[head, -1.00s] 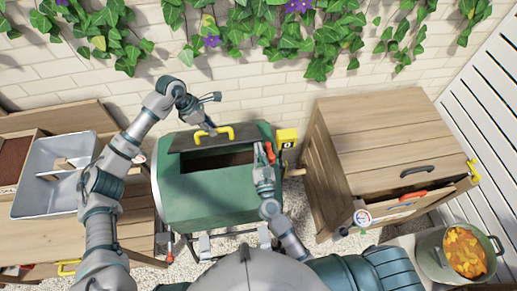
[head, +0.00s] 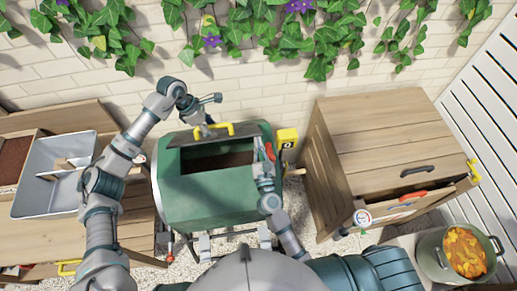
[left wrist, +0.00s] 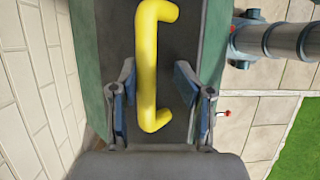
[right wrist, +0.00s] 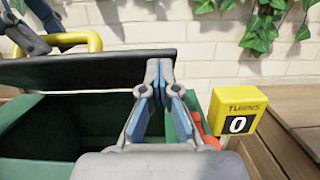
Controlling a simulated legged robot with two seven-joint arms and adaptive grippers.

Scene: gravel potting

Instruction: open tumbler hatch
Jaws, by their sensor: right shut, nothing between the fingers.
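The green tumbler (head: 210,203) stands in the middle of the head view. Its dark hatch lid (head: 215,140) is tilted up at the back, and the dark opening (head: 212,162) shows in front of it. The lid carries a yellow handle (head: 228,127), which also shows in the left wrist view (left wrist: 147,70). My left gripper (head: 205,129) is open, its two fingers (left wrist: 155,75) apart on either side of the handle. My right gripper (head: 264,168) is shut and empty by the tumbler's right end. In the right wrist view its fingertips (right wrist: 160,65) overlap the lid's right end; contact is unclear.
A yellow turns counter (right wrist: 238,112) reading 0 sits right of the tumbler, beside a red part (right wrist: 205,130). A wooden cabinet (head: 385,135) stands to the right, a grey tray (head: 42,190) on the left bench. The brick wall rises behind.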

